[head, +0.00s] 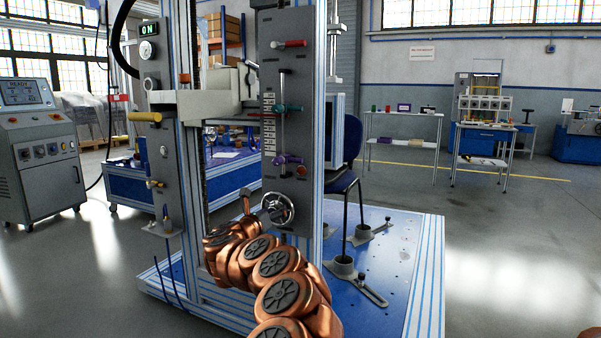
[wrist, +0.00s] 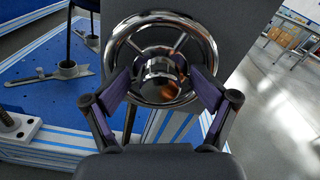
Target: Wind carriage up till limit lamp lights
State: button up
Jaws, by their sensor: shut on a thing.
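A chrome handwheel (wrist: 206,38) fills the top middle of the wrist view, and its hub lies between my fingers. My gripper (wrist: 160,75) is shut on the handwheel, with a purple-padded finger on each side. The handwheel also shows in the head view (head: 290,208), low on the grey control panel (head: 310,100). A beige carriage (head: 205,108) spans the frame at mid-height.
A green "ON" display (head: 148,29) is on the left column. A yellow handle (head: 145,117) sticks out below it. The blue base plate (head: 395,250) carries metal clamps (head: 345,268). A grey console (head: 40,150) stands at left. The floor at right is clear.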

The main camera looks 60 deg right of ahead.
jog(key=m, duration=0.3)
jog(key=s+m, duration=0.1)
jog(key=shift+d+r+m+g, duration=0.15)
jog(key=shift+d+m+g, duration=0.15)
jog(key=shift+m, duration=0.1)
jog(key=shift+c, duration=0.3)
jog(key=shift+w+m, duration=0.1)
jog(key=shift+m, duration=0.3)
jog(key=shift+c, duration=0.8)
jog(key=shift+a+m, duration=0.1)
jog(key=shift+m, duration=0.3)
jog(key=shift+m, duration=0.6)
jog(key=shift+c, duration=0.2)
jog(key=o, duration=0.9)
jog(key=shift+f, duration=0.2)
jog(key=shift+c, duration=0.2)
jog(key=shift+w, duration=0.1)
